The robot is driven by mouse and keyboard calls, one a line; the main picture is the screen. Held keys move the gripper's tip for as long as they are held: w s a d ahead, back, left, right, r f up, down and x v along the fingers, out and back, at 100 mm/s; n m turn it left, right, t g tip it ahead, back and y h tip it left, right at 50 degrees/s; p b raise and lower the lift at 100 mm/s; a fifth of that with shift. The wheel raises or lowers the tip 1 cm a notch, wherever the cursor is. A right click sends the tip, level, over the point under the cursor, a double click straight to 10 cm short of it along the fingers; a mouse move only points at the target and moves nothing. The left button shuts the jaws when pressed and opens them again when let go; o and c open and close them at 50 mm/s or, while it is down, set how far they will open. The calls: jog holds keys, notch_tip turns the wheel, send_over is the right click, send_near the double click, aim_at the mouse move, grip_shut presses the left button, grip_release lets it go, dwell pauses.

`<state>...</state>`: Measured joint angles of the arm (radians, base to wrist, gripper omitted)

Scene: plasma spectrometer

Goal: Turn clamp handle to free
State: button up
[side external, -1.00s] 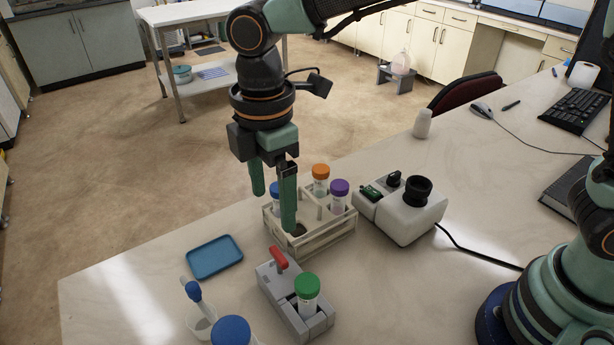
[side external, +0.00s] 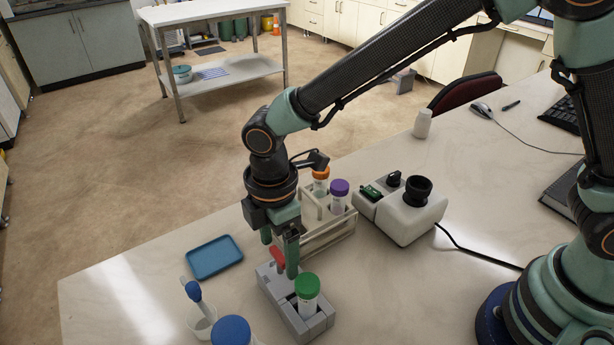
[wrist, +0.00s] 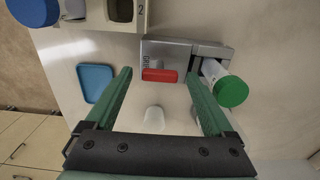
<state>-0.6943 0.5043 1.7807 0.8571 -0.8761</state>
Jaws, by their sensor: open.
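The red clamp handle (side external: 279,258) stands on the grey clamp block (side external: 318,326), which holds a green-capped tube (side external: 307,288). In the wrist view the red handle (wrist: 160,75) lies ahead of the fingers, crosswise between their lines, on the block (wrist: 165,50). The green cap (wrist: 231,91) is just right of the right finger. My gripper (side external: 279,258) is open, its green fingers pointing down at the handle; one finger partly hides it in the side view. Contact with the handle cannot be told.
A tube rack (side external: 335,238) with orange- and purple-capped tubes stands behind the block. A white device (side external: 405,218) is to its right. A blue tray (side external: 214,257), a small cup with a blue-topped dropper (side external: 197,305) and a large blue cap (side external: 231,330) lie to the left and front.

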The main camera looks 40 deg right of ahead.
jog(key=shift+c, duration=0.3)
jog(key=c, duration=1.3)
jog(key=shift+m, duration=0.3)
jog(key=m, duration=0.3)
jog(key=shift+m, duration=0.4)
jog(key=m, duration=0.4)
jog(key=shift+r+m, duration=0.1)
jog(key=shift+m, duration=0.2)
jog(key=m, duration=0.4)
jog(key=shift+m, duration=2.5)
